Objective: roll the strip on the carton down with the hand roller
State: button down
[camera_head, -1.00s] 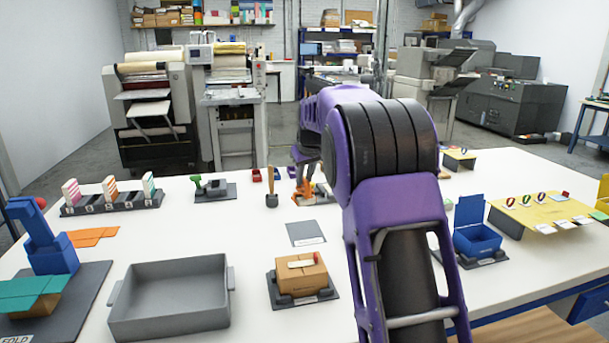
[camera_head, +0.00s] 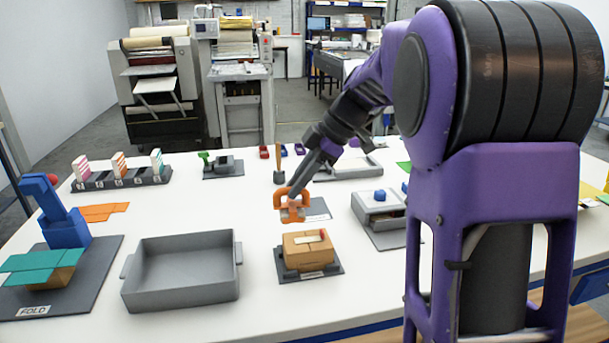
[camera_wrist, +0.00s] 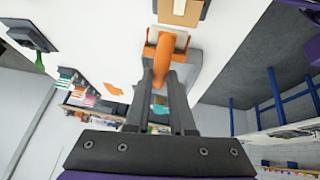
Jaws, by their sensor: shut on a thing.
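The brown carton (camera_head: 305,257) sits in a dark fixture (camera_head: 333,272) at the front middle of the table. My gripper (camera_head: 308,178) is shut on the orange hand roller (camera_head: 292,201), which shows over the grey mat (camera_head: 319,208) just behind the carton. The roller appears apart from the carton. In the wrist view, the roller's orange handle (camera_wrist: 162,60) is between my fingers, and part of the carton (camera_wrist: 190,12) shows beyond it.
A grey open tray (camera_head: 180,289) stands left of the carton. A blue folding stand (camera_head: 60,232) is at the far left. A wooden-handled tool (camera_head: 279,165) stands behind the roller.

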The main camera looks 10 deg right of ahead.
aim_at(298, 207)
jog(key=shift+s+a+n, duration=0.2)
jog(key=shift+s+n, duration=0.1)
jog(key=shift+s, duration=0.1)
jog(key=shift+f+b, duration=1.4)
jog(key=shift+f, duration=0.9)
jog(key=shift+f+b, duration=0.5)
jog(key=shift+f, duration=0.15)
